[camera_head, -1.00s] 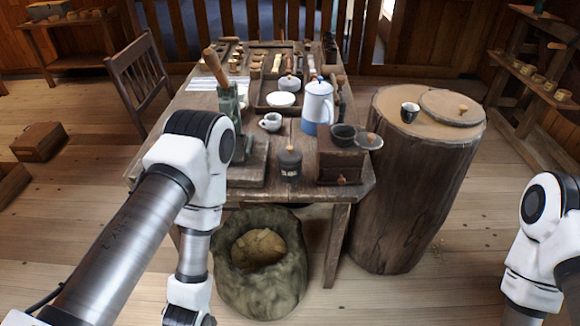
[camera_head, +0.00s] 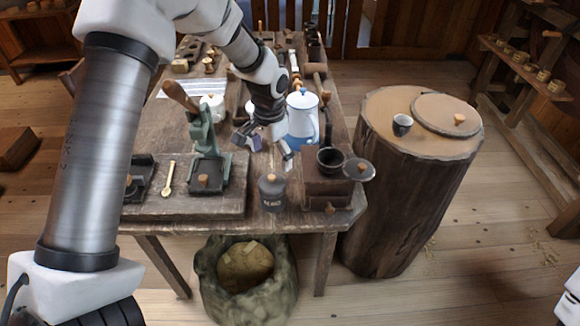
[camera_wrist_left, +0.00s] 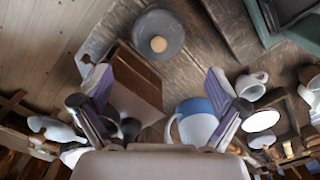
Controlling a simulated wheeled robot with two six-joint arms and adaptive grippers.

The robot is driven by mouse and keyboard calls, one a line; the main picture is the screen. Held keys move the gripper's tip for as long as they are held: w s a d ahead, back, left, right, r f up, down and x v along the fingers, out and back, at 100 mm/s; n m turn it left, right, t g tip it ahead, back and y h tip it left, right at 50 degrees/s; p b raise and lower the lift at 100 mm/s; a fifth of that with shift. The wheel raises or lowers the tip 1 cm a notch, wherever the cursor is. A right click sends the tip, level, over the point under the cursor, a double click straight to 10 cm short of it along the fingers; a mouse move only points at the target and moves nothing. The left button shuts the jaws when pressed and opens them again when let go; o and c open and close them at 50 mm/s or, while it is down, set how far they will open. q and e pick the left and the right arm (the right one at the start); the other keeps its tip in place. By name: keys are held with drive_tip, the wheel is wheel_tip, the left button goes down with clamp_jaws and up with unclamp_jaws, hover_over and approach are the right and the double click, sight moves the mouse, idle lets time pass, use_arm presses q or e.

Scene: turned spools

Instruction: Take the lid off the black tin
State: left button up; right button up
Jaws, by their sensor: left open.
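The black tin (camera_head: 271,194) stands upright near the front edge of the table, with its lid on. The lid has a pale wooden knob (camera_head: 270,178). In the left wrist view the tin's lid (camera_wrist_left: 157,24) shows from above, at the top middle, beyond the fingertips. My left gripper (camera_head: 264,148) is open and empty. It hangs above and behind the tin, apart from it, with its fingers spread. Its fingers also show in the left wrist view (camera_wrist_left: 157,82). My right gripper is out of view.
Right of the tin is a brown wooden box (camera_head: 330,188) with a dark bowl. A white and blue pot (camera_head: 302,118) stands close behind the gripper. A green press (camera_head: 205,150) stands left.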

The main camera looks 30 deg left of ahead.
sight(271, 177)
use_arm(q)
drive_tip(key=shift+s+r, duration=0.2)
drive_tip(key=shift+r, duration=0.1)
wheel_tip(271, 177, down, 7)
drive_tip(key=shift+p, duration=0.65)
drive_tip(key=shift+s+f, duration=0.15)
drive_tip(key=shift+f, duration=0.1)
drive_tip(key=c, duration=1.4)
drive_tip(key=shift+o, duration=0.2)
